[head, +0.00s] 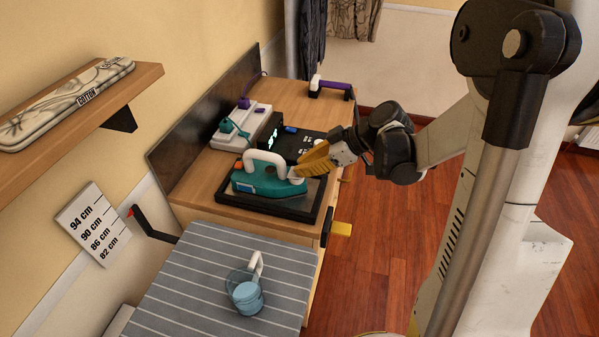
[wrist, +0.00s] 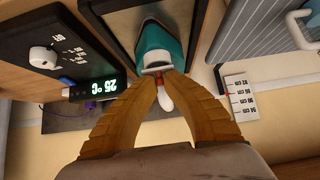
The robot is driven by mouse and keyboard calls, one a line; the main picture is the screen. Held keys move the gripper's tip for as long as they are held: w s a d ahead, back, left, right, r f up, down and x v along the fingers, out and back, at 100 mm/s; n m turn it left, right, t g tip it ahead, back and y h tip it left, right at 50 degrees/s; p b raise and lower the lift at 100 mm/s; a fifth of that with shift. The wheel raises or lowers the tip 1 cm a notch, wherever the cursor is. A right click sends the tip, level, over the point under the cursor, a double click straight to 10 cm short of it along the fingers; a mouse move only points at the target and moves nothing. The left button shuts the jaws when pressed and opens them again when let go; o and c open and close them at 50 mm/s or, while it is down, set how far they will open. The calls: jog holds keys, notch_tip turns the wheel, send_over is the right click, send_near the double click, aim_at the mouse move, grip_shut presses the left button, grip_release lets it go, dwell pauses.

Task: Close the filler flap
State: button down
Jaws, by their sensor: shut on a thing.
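The teal iron (head: 262,187) with a white arched handle (head: 264,157) sits on a black-rimmed board on the wooden counter. Its teal body also shows in the wrist view (wrist: 158,45). My gripper (head: 299,172) reaches in from the right, its yellow-brown fingers angled down at the iron's right end, by a small white part. In the wrist view, my fingertips (wrist: 160,78) converge on a small white and red part at the iron, which looks like the filler flap. The fingers hide much of it, so I cannot tell its exact angle.
A black panel with a lit display (wrist: 103,88) lies behind the iron. A jug of blue liquid (head: 247,292) stands on the striped ironing surface (head: 195,290) in front. A purple-handled item (head: 331,86) stands at the counter's far end. A wall shelf (head: 140,85) juts out at left.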

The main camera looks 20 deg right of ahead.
jog(key=shift+s+d+f+t+y+b, duration=0.15)
jog(key=shift+f+t+y+b, duration=0.15)
jog(key=shift+y+b, duration=0.35)
jog(key=shift+s+d+f+t+y+b, duration=0.15)
jog(key=shift+t+y+b, duration=0.25)
jog(key=shift+b, duration=0.45)
jog(key=c, duration=1.4)
grip_release()
jog(key=shift+w+a, duration=0.15)
jog(key=v, duration=1.2)
